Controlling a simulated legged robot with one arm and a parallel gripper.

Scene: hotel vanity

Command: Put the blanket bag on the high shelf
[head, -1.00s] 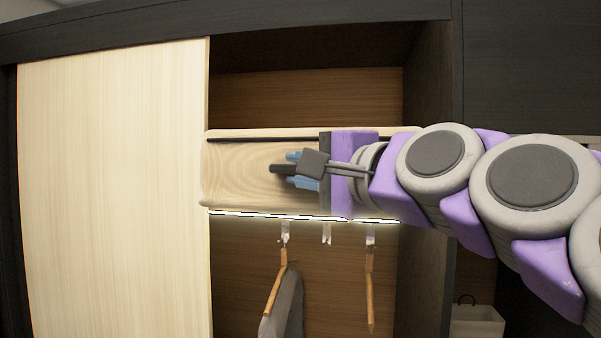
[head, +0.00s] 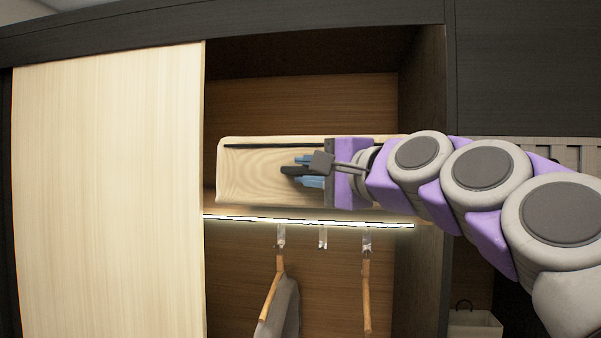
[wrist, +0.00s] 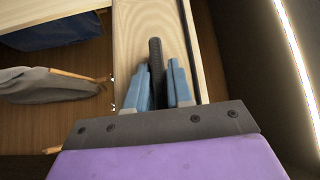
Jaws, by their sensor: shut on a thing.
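The blanket bag (head: 255,178) looks like a pale, wood-grained box with a dark line along its upper edge. My gripper (head: 302,170), with blue fingers, is shut on its dark handle and holds it upright in front of me. In the wrist view the fingers (wrist: 160,88) close on both sides of the dark handle, with the bag's pale face (wrist: 135,35) beyond. The high shelf (head: 380,219) has a lit front edge, just below the bag in the head view. The bag's lower edge appears slightly above it; whether it touches the shelf is unclear.
A pale sliding panel (head: 105,180) closes off the left of the opening. A dark side wall (head: 425,100) bounds the right. Hangers (head: 366,295) and a grey garment (head: 285,310) hang below the shelf. Room shows above the bag.

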